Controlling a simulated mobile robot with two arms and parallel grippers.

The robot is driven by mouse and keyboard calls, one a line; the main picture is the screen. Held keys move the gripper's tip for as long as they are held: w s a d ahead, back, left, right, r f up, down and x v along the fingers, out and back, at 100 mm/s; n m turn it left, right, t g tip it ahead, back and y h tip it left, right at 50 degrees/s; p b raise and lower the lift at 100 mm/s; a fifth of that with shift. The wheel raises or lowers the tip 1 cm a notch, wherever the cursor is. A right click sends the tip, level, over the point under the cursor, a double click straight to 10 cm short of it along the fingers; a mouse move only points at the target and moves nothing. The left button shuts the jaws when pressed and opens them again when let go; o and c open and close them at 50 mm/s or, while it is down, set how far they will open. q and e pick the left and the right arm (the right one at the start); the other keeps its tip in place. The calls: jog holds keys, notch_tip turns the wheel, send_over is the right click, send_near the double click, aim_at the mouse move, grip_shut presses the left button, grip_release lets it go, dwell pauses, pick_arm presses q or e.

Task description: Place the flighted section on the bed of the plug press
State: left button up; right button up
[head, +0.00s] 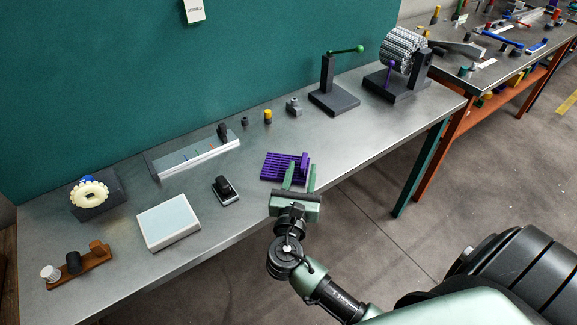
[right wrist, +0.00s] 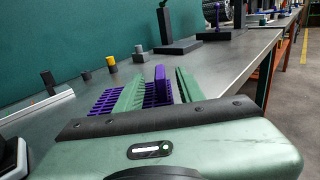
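The flighted section is a purple slatted belt piece (head: 278,167) with one upright flight. It lies flat near the front edge of the bench, and in the right wrist view (right wrist: 105,101) its flight stands up between my fingers. My right gripper (head: 301,170) is open, with one green finger on each side of the flight; I see no clear contact. The fingers hide part of the slats. What looks like the plug press (head: 328,78) is a dark stand with a flat base and a green-knobbed lever, farther back to the right. My left gripper is not in view.
A sprocket-and-belt stand (head: 398,81) is right of the press. Small blocks and a yellow-topped peg (head: 267,117) stand behind the section. A rail fixture (head: 195,158), a black clamp-like piece (head: 225,190) and a pale box (head: 168,222) lie left. Bare bench separates section and press.

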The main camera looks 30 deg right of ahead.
grip_shut()
jog(key=shift+r, duration=0.1)
